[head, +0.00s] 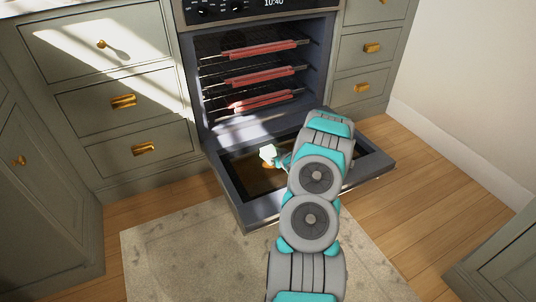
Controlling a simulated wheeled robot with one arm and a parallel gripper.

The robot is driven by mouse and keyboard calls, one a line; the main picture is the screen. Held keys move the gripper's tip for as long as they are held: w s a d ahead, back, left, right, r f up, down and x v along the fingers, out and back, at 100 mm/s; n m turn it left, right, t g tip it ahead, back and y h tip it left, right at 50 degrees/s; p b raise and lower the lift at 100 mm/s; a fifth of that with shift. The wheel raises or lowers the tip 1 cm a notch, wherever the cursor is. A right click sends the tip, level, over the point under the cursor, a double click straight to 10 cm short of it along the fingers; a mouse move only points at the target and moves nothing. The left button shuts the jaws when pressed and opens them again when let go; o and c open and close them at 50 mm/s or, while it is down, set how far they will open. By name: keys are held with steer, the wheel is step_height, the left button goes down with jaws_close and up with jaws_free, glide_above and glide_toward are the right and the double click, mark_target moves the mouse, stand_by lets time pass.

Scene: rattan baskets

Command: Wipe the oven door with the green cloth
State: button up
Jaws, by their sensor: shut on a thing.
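The oven door (237,205) is dropped open and lies about level in front of the oven, with a dark glass panel inside a grey frame. My gripper (277,159) is over the glass, left of my arm's end. It is shut on a small pale whitish-green piece, which I take to be the green cloth (267,151). Whether the cloth touches the glass I cannot tell. A small orange-brown patch (268,165) shows on the glass just below the cloth. My arm hides the right part of the door and most of the gripper.
The oven cavity (225,45) behind the door holds several racks with red front strips (260,76). Grey-green drawer cabinets (120,100) flank it. A pale rug (170,250) lies in front, with bare wooden floor (420,190) to the right.

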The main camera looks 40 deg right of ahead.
mark_target(261, 164)
steer(key=shift+s+d+p, duration=0.25)
steer(key=shift+d+p, duration=0.15)
steer(key=shift+d, duration=0.45)
steer(key=shift+s+d+p, duration=0.2)
steer(key=shift+d+p, duration=0.15)
steer(key=shift+d, duration=0.5)
steer(key=shift+s+d+f+p, duration=0.1)
steer(key=shift+s+d+p, duration=0.2)
steer(key=shift+d, duration=0.4)
steer(key=shift+s+d+p, duration=0.15)
steer(key=shift+d+p, duration=0.25)
steer(key=shift+d, duration=0.35)
steer(key=shift+s+d+f+p, duration=0.1)
steer(key=shift+s+d+p, duration=0.2)
steer(key=shift+d, duration=0.4)
steer(key=shift+s+d+r+p, duration=0.15)
steer(key=shift+d+p, duration=0.25)
steer(key=shift+d, duration=0.8)
steer(key=shift+w+a+b, duration=0.15)
steer(key=shift+w+a, duration=0.05)
steer(key=shift+a, duration=0.45)
steer(key=shift+w+a+b, duration=0.15)
steer(key=shift+a, duration=0.45)
steer(key=shift+w+a+r, duration=0.15)
steer(key=shift+w+a, duration=0.1)
steer(key=shift+a, duration=0.45)
